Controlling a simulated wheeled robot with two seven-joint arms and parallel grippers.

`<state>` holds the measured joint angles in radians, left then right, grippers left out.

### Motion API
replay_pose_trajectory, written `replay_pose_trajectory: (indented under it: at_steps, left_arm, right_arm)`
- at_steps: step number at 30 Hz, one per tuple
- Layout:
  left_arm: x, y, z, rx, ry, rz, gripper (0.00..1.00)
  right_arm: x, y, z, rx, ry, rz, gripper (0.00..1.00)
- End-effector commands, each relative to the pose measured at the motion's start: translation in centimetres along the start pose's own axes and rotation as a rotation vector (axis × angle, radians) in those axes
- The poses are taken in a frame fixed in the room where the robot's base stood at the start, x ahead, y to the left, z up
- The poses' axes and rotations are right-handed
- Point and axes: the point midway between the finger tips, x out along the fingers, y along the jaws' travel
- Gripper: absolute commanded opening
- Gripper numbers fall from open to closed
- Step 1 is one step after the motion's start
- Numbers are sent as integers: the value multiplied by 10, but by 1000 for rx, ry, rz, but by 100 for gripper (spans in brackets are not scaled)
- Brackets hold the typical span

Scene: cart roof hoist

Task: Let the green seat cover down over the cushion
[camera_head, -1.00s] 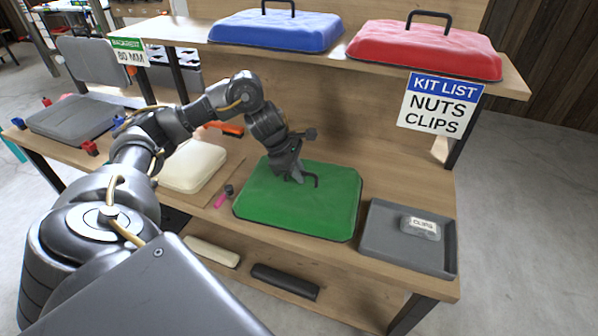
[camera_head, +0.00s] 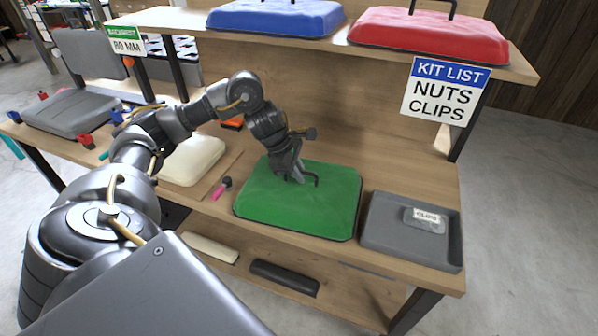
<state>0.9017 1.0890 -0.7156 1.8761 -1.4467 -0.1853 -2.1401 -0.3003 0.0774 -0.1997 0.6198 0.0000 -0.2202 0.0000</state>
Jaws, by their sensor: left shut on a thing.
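The green seat cover (camera_head: 265,209) is a rounded, flat-topped lid with a dark handle (camera_head: 316,181). My left gripper (camera_head: 298,178) is shut on this handle, and the cover hangs level from it or rests low over the bench; I cannot tell if it touches. A cream cushion (camera_head: 194,160) lies on a thin board to the left of the cover, uncovered in the part I see. My left forearm passes in front of its left side. Whatever is under the cover is hidden. My right gripper is not in view.
A grey tray (camera_head: 378,246) with a clips box (camera_head: 425,220) stands close to the cover's right. A pink-and-black tool (camera_head: 220,189) lies at its left. Blue (camera_head: 275,17) and red (camera_head: 427,36) lids sit on the shelf above. A grey seat with backrest (camera_head: 75,114) is far left.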

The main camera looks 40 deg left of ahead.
Motion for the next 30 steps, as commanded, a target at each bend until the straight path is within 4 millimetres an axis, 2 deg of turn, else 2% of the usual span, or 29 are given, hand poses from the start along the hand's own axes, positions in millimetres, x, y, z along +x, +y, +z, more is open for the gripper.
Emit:
replay_pose_trajectory:
  at_steps: [22, 23, 24, 28, 30]
  left_arm:
    - [7, -2, -3, 0, 1, -3, 0]
    - [7, -2, -3, 0, 1, -3, 15]
    - [7, -2, -3, 0, 1, -3, 20]
    - [7, -2, -3, 0, 0, -2, 37]
    - [7, -2, -3, 0, 0, -1, 37]
  right_arm:
    - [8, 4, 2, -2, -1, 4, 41]
    - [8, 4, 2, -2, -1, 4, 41]
    - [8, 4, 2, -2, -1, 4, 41]
    - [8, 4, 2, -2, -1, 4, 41]
    - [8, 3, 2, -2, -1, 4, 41]
